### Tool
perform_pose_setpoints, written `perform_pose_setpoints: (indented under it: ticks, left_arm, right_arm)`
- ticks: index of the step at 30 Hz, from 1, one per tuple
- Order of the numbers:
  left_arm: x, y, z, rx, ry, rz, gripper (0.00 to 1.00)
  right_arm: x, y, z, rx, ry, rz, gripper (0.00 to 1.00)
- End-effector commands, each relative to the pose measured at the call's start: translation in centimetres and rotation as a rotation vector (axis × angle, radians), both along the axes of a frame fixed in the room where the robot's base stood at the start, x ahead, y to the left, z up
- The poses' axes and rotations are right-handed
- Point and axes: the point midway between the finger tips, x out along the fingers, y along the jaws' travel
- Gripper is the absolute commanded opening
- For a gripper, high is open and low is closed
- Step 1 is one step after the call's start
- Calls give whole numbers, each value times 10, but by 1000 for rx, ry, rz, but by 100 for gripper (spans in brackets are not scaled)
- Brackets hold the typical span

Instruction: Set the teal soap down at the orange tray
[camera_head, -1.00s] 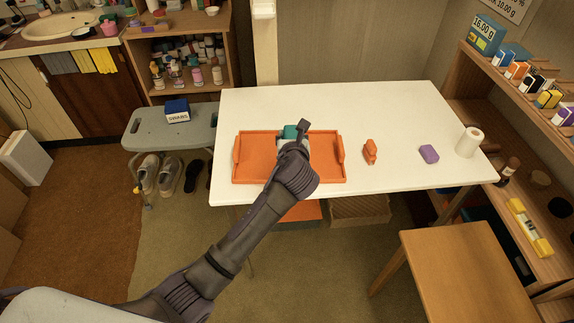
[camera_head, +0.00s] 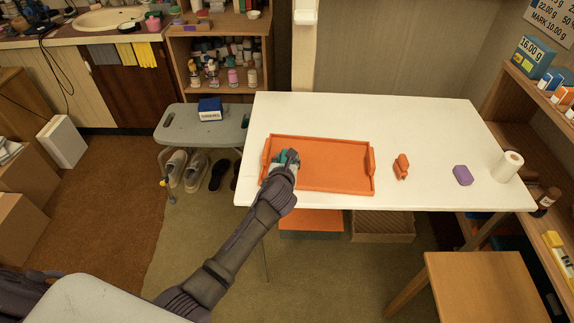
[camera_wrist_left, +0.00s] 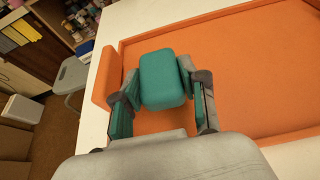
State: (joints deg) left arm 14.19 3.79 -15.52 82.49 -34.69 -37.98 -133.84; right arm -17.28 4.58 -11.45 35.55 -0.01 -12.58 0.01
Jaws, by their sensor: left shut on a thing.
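The teal soap (camera_wrist_left: 164,80) is a rounded block between the fingers of my left gripper (camera_wrist_left: 163,96) in the left wrist view. The gripper is shut on it. In the head view my left gripper (camera_head: 285,160) is over the left part of the orange tray (camera_head: 335,172), and a little teal of the soap (camera_head: 283,154) shows there. The tray also fills much of the left wrist view (camera_wrist_left: 250,60). Whether the soap touches the tray floor cannot be told. My right gripper is not in view.
The tray lies on a white table (camera_head: 370,115). To its right are an orange object (camera_head: 401,167), a purple block (camera_head: 463,175) and a white roll (camera_head: 508,166). A grey bench with a blue box (camera_head: 210,108) stands to the left. A wooden stool (camera_head: 480,285) is at front right.

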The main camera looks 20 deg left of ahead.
Motion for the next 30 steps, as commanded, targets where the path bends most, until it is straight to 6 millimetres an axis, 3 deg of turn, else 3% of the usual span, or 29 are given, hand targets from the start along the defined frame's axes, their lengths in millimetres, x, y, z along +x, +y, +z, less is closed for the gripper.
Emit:
perform_pose_setpoints:
  ticks: [3, 16, 17, 21, 30]
  left_arm:
    - [0, 0, -16, -2, 1, 1, 6]
    - [0, 0, -21, 0, -1, 0, 6]
    - [0, 0, -21, 0, -1, 0, 46]
    - [0, 0, -20, -1, 0, 0, 68]
    - [0, 0, -19, -1, -1, 0, 68]
  right_arm:
    - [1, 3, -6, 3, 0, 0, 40]
    - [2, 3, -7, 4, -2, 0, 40]
    - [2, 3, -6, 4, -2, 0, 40]
    - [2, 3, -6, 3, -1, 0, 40]
    - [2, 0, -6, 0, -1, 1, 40]
